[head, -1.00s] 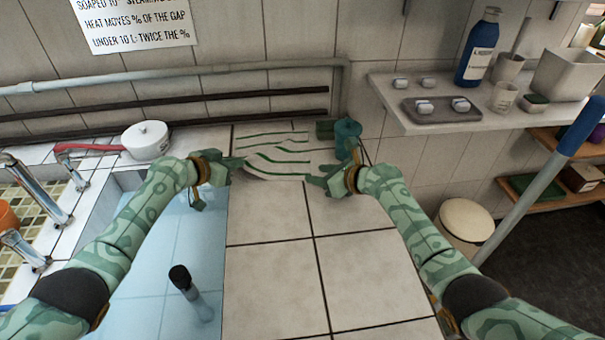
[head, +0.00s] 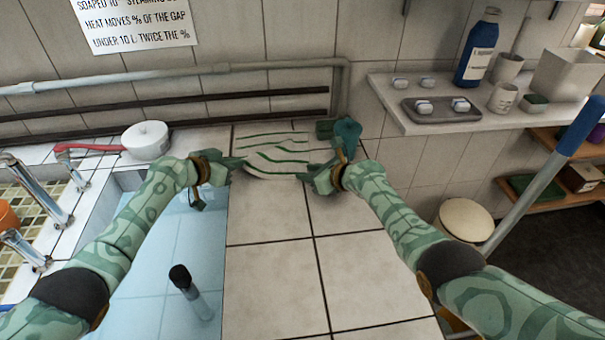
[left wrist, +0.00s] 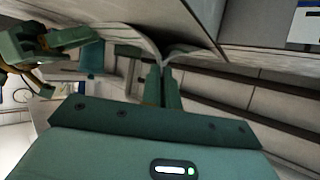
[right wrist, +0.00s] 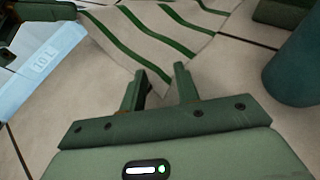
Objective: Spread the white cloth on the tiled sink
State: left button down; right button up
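The white cloth (head: 275,152) with green stripes lies at the back of the tiled sink top (head: 268,265). Its near left edge is lifted toward my left gripper (head: 238,166). In the left wrist view the left fingers (left wrist: 164,82) are close together with a fold of cloth (left wrist: 150,42) pinched between them. My right gripper (head: 314,179) is at the cloth's near right corner. In the right wrist view its fingers (right wrist: 160,80) are apart, and the striped cloth's corner (right wrist: 160,62) points into the gap between the tips. Folds hide part of the cloth.
A white pot (head: 147,140) is at the left. A blue basin (head: 150,270) lies left of the clear near tiles. A shelf (head: 400,105) juts out at the right.

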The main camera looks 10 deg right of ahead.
jog(key=shift+d+f, duration=0.1)
jog(key=shift+f, duration=0.1)
grip_shut()
jog(key=shift+r, duration=2.55)
